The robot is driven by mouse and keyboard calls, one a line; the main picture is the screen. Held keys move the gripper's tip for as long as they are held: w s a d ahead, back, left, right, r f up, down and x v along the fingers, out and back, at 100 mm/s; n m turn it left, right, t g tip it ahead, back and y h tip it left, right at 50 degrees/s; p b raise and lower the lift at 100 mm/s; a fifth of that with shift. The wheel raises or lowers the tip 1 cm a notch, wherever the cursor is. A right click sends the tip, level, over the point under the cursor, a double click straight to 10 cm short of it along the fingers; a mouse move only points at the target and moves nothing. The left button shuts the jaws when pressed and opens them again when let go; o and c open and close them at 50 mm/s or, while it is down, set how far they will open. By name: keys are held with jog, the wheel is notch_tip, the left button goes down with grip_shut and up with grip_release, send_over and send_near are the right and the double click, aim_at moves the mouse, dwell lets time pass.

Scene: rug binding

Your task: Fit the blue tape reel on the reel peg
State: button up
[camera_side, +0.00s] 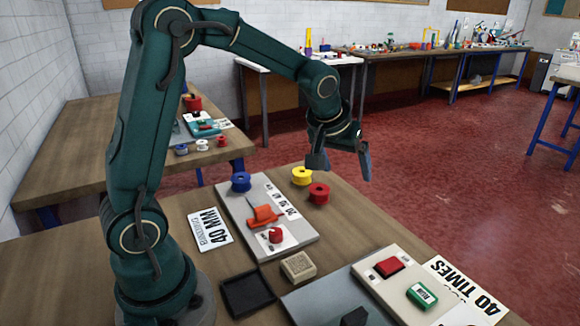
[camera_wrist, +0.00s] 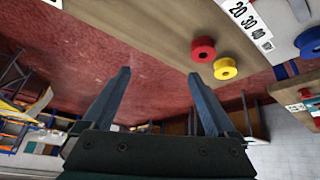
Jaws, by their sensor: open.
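The blue tape reel (camera_side: 241,181) is at the far left corner of a grey board (camera_side: 293,247) in the side view. It also shows in the wrist view, cut off by the right edge (camera_wrist: 308,42). I cannot make out a bare reel peg; whether one is under the blue reel is hidden. An orange device (camera_side: 263,216) with a thin grey rod stands on the board. My gripper (camera_side: 342,168) is open and empty, raised to the right of the reels. Its spread fingers also show in the wrist view (camera_wrist: 160,73).
A yellow reel (camera_side: 301,175) and a red reel (camera_side: 318,193) stand on the table beside the board. Open air surrounds my gripper.

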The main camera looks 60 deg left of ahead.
jog(key=shift+m+t, duration=0.3)
jog(key=shift+d+v, duration=0.25)
jog(key=shift+v, duration=0.95)
jog(key=shift+d+v, duration=0.25)
jog(key=shift+v, duration=0.95)
jog(key=shift+f, duration=0.1)
jog(key=s+d+m+h, duration=0.1)
jog(key=s+d+m, duration=0.1)
jog(key=s, duration=0.7)
jog(key=s+d+m+h, duration=0.1)
jog(key=s+d+m, duration=0.2)
jog(key=s, duration=0.6)
jog(key=shift+d+f+g, duration=0.4)
jog(key=shift+d+f, duration=0.1)
jog(key=shift+d, duration=0.35)
jog(key=shift+s, duration=0.1)
jog(key=shift+c, duration=0.3)
